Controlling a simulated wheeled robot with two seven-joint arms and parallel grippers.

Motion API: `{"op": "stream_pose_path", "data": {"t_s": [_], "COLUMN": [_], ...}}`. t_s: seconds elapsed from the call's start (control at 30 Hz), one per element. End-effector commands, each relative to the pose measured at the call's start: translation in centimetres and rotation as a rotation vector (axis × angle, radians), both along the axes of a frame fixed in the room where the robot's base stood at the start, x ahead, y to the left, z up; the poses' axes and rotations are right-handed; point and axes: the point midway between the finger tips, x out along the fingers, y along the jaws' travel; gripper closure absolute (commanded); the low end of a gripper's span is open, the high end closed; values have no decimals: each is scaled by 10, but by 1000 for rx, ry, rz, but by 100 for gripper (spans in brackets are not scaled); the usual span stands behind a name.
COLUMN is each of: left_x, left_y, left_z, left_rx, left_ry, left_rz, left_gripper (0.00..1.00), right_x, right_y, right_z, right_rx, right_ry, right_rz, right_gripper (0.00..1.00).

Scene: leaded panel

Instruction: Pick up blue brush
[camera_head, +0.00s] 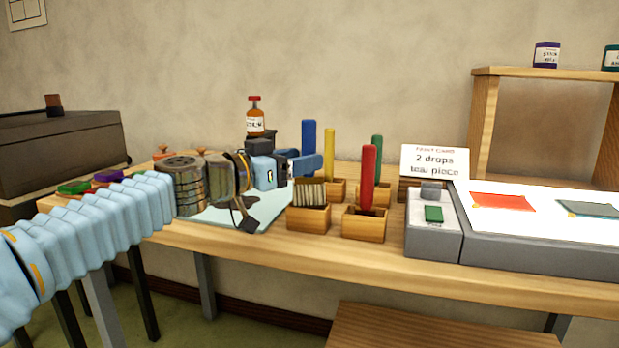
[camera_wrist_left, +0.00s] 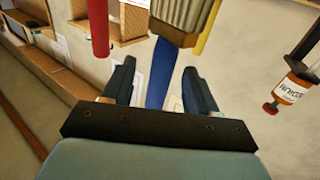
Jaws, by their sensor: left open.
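My left gripper (camera_head: 305,163) is open and reaches in from the left, close to the blue handle. In the left wrist view the blue brush (camera_wrist_left: 160,75) shows between the two spread fingers of my left gripper (camera_wrist_left: 158,75). The fingers appear apart from the handle, and I cannot tell the exact depth. My right gripper is not in view.
A red brush (camera_head: 369,165), a yellow brush (camera_head: 329,150) and a green brush (camera_head: 377,150) stand close by in wooden holders. An amber bottle (camera_head: 256,118) stands behind my gripper. A grey tray (camera_head: 540,255) lies at right.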

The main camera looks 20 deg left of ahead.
Motion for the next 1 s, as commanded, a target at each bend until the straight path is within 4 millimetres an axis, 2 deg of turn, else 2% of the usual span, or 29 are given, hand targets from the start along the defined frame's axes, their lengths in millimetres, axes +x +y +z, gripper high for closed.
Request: {"op": "stream_pose_path", "data": {"t_s": [0.2,0.33,0.63,1.0], "left_x": [27,41,45,45], "left_y": [-15,-24,-26,-26], "left_z": [12,9,7,7], "left_rx": [-1,-2,0,0], "left_ry": [3,1,-1,0], "left_rz": [-2,0,0,1], "left_gripper": [42,42,43,100], "right_x": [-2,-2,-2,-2], "right_y": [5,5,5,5], "right_z": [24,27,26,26], "right_rx": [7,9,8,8], "right_ry": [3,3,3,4], "right_rz": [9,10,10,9], "right_gripper": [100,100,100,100]}}
